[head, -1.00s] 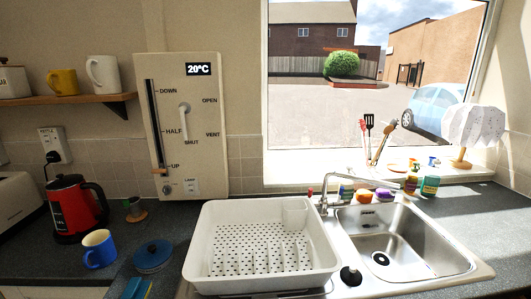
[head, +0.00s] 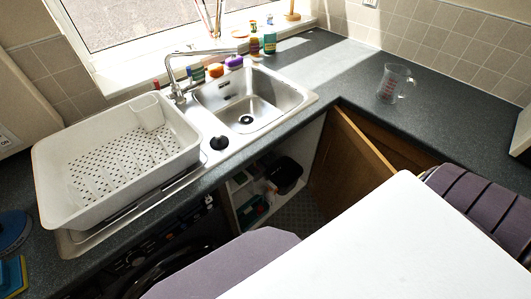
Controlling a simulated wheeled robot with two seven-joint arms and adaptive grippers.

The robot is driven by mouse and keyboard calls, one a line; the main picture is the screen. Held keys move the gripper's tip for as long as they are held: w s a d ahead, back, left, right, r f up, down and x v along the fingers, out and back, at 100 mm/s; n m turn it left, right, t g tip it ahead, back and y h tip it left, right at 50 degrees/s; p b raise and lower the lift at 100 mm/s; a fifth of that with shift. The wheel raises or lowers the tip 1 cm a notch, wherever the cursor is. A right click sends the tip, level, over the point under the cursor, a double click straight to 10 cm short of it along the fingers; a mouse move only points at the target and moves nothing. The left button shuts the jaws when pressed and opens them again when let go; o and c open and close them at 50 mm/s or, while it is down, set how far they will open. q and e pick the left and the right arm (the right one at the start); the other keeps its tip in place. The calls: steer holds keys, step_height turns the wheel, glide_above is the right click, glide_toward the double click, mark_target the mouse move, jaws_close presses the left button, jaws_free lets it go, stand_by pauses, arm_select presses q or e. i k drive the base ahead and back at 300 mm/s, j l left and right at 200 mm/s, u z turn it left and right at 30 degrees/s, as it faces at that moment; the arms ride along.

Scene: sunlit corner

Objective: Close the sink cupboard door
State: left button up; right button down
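The sink cupboard door (head: 347,163) is wooden and stands open in the head view, swung out from the counter front to the right of the opening. Its near lower part is partly hidden by a white flat surface. The cupboard (head: 265,190) is open below the sink, with bottles, a dark container and other small items inside. The sink (head: 250,103) is set in the worktop above it. Neither of my grippers shows in this view.
A white flat surface (head: 400,245), like a tabletop, fills the lower right, with purple-grey padded shapes (head: 485,200) (head: 225,265) beside it. A white dish rack (head: 120,155) sits left of the sink. A clear jug (head: 393,84) stands on the right worktop (head: 350,68).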

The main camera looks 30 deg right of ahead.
mark_target(347, 167)
steer(key=l+z, duration=0.65)
steer(key=k+j, duration=0.2)
steer(key=k, duration=0.25)
steer(key=l+u, duration=0.25)
steer(key=l, duration=0.4)
steer(key=l+u, duration=0.25)
steer(key=l, duration=0.4)
steer(key=k+l+z, duration=0.15)
steer(key=k+l, duration=0.2)
steer(key=k, duration=0.05)
